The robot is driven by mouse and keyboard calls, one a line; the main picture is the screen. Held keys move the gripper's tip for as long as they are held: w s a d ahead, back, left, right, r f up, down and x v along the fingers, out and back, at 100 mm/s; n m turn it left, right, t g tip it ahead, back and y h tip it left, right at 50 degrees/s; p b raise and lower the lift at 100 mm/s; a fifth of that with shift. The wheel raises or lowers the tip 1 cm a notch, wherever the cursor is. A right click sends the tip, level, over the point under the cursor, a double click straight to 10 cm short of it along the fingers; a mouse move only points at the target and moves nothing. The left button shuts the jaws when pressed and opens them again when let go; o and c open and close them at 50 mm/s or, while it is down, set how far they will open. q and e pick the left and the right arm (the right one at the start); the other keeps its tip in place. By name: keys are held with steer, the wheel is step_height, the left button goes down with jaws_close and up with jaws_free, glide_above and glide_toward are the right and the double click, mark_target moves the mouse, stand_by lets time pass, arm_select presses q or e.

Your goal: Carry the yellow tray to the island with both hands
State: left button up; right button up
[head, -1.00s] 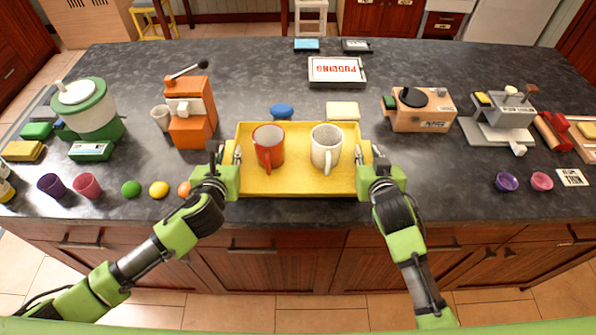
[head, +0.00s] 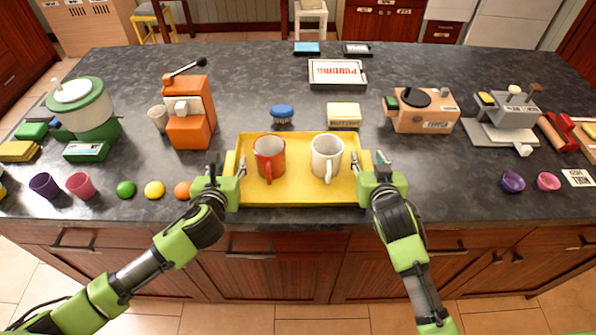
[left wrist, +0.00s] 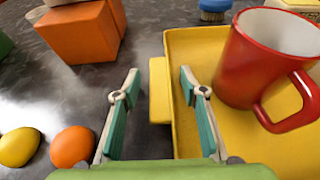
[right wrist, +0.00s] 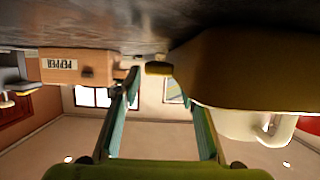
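The yellow tray (head: 300,196) lies level at the front of the dark island top (head: 450,190) and appears to rest on it. A red mug (head: 268,160) and a white mug (head: 326,160) stand upright on it. My left gripper (head: 228,164) is at the tray's left end. In the left wrist view its open fingers (left wrist: 160,98) stand either side of the yellow handle, with gaps. My right gripper (head: 369,163) is at the right end. In the right wrist view its fingers (right wrist: 160,88) are apart around the other handle (right wrist: 159,68).
A blue brush (head: 282,114) and a pale yellow block (head: 343,115) sit behind the tray. An orange machine (head: 189,115) stands left, a peach box (head: 425,110) right. An orange ball (head: 183,190) is close to my left gripper. Cabinets (head: 270,270) lie below the front edge.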

steer(key=shift+s+a+f, duration=0.1)
steer(key=shift+s+f, duration=0.1)
steer(key=shift+f, duration=0.45)
steer(key=shift+s+f, duration=0.2)
steer(key=shift+f, duration=0.4)
arm_select(q)
steer(key=v, duration=0.8)
steer(key=shift+s+r, duration=0.1)
steer(key=shift+s, duration=0.15)
arm_select(e)
steer(key=shift+s, duration=0.1)
arm_select(q)
steer(key=shift+w, duration=0.2)
arm_select(e)
steer(key=shift+s+a+r, duration=0.1)
steer(key=shift+s+r, duration=0.05)
steer(key=shift+s, duration=0.15)
steer(key=s+r, duration=0.4)
steer(key=s, duration=0.1)
steer(key=shift+s+r, duration=0.2)
steer(key=shift+s, duration=0.05)
arm_select(q)
steer(key=shift+w, duration=0.1)
arm_select(e)
steer(key=shift+s+d+r, duration=0.2)
steer(key=shift+r, duration=0.05)
